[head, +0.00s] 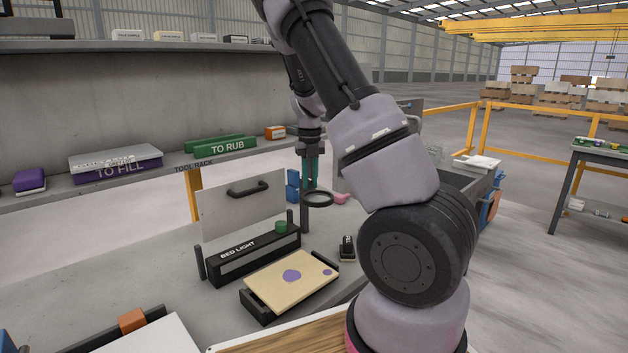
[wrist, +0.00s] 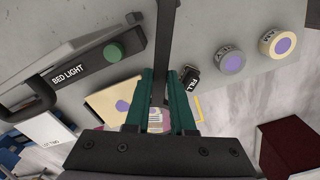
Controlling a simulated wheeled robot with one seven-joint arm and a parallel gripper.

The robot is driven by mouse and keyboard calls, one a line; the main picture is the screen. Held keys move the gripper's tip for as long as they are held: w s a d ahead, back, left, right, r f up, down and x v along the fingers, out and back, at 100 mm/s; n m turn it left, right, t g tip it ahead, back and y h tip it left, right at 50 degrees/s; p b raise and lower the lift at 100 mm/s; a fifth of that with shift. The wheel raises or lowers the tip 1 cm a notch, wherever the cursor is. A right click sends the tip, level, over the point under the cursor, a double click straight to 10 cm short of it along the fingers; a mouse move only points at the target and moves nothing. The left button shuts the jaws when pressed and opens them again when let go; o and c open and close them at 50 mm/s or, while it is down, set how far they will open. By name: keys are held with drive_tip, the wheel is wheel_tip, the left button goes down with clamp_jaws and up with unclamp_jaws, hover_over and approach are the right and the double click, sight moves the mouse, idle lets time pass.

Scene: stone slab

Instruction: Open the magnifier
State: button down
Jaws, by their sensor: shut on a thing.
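The magnifier (head: 318,205) is a dark ring on an upright post, standing behind the beige board in the head view. My gripper (head: 310,186) points down at the magnifier from above, its teal fingers right at the ring and post. In the wrist view my gripper (wrist: 160,75) has its teal fingers on either side of a dark bar, the magnifier's arm (wrist: 165,35), and is shut on it. The fingers partly hide the ring, so the exact contact is hard to see.
A black BED LIGHT box (head: 255,262) with a green button (head: 281,227) and a beige board (head: 285,283) with purple spots stand in front. A small black FILL block (head: 347,249) is to the right. Two round purple-topped pieces (wrist: 231,63) show in the wrist view. A shelf rises behind.

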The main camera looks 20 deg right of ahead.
drive_tip(key=shift+w+a+m, duration=0.1)
drive_tip(key=shift+a+m, duration=0.15)
drive_tip(key=shift+m, duration=0.05)
drive_tip(key=c, duration=0.8)
unclamp_jaws()
drive_tip(key=shift+o, duration=0.2)
wheel_tip(320, 180, up, 11)
drive_tip(key=shift+f, duration=0.1)
